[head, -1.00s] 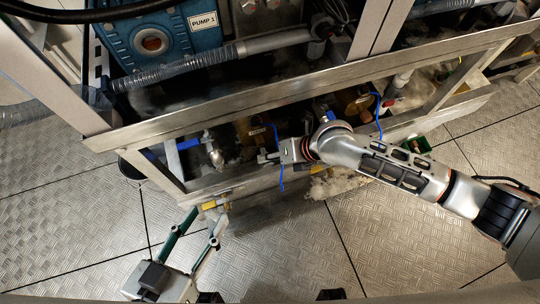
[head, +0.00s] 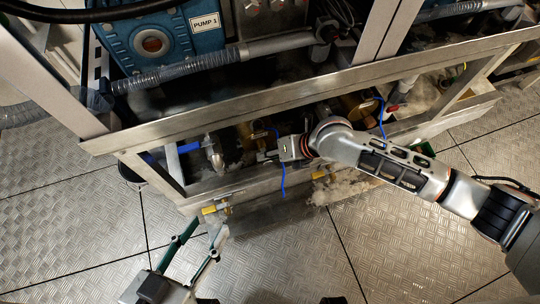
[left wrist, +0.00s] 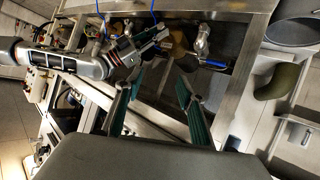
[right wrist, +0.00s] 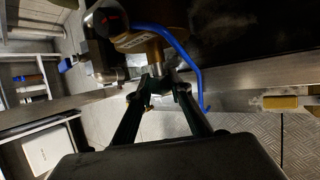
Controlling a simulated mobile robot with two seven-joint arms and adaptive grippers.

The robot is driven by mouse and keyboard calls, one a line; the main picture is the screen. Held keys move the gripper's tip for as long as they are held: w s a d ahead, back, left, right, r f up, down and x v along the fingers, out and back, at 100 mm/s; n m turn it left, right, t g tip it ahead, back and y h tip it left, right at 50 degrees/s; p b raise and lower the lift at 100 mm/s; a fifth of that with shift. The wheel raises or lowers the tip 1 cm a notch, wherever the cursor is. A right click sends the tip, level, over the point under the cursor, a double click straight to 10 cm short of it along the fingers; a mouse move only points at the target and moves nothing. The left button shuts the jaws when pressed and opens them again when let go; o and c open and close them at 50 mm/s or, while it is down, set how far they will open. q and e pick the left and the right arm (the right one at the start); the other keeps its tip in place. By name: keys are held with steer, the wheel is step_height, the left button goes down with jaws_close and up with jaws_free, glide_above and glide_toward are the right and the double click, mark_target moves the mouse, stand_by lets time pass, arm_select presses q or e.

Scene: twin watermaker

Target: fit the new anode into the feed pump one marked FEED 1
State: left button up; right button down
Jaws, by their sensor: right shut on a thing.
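A brass pump body (head: 262,131) with a small label sits inside the lower frame, a blue cable beside it; the label is too small to read. It also shows in the right wrist view (right wrist: 139,42). My right gripper (head: 270,156) is at the near end of this body. In the right wrist view its fingertips (right wrist: 165,88) are closed on a small grey metal piece (right wrist: 160,70), which looks like the anode and is mostly hidden. I cannot tell whether it is inside the pump. My left gripper (head: 206,230) is open and empty in front of the frame, also in the left wrist view (left wrist: 163,82).
A steel frame rail (head: 300,101) runs above the lower bay. A second brass body (head: 356,104) stands to the right. The blue PUMP 1 unit (head: 150,42) is above.

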steer(key=shift+w+a+b, duration=0.25)
steer(key=shift+w+b, duration=0.05)
steer(key=shift+w, duration=0.55)
steer(key=c, duration=1.7)
jaws_free()
